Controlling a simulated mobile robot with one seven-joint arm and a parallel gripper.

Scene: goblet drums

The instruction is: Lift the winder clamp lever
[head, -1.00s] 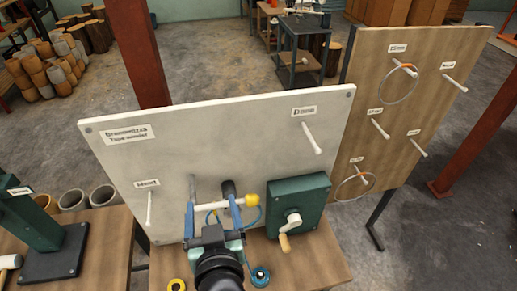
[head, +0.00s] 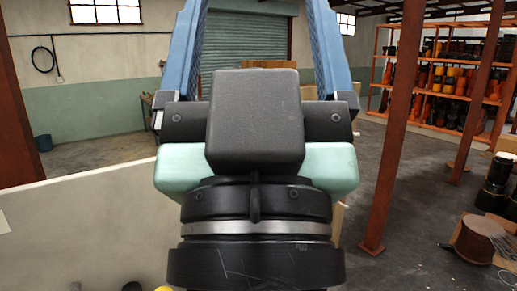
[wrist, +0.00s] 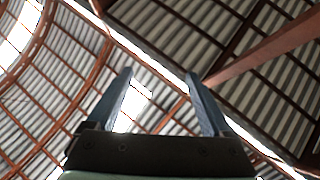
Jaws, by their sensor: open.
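My gripper (head: 256,20) fills the middle of the head view, close to the camera, with its blue fingers pointing up and spread apart. In the wrist view my gripper (wrist: 158,74) is open, with nothing between the fingers and only the roof behind them. The white winder board (head: 85,232) shows at the lower left of the head view, below and behind my gripper. A small yellow tip (head: 163,288) shows at the bottom edge; it may be the clamp lever's knob. The rest of the lever is out of view, and its position cannot be told.
A red post (head: 390,140) stands to the right of my gripper. Orange shelves (head: 440,80) with drum shells stand at the back right. A roller door (head: 243,42) is behind.

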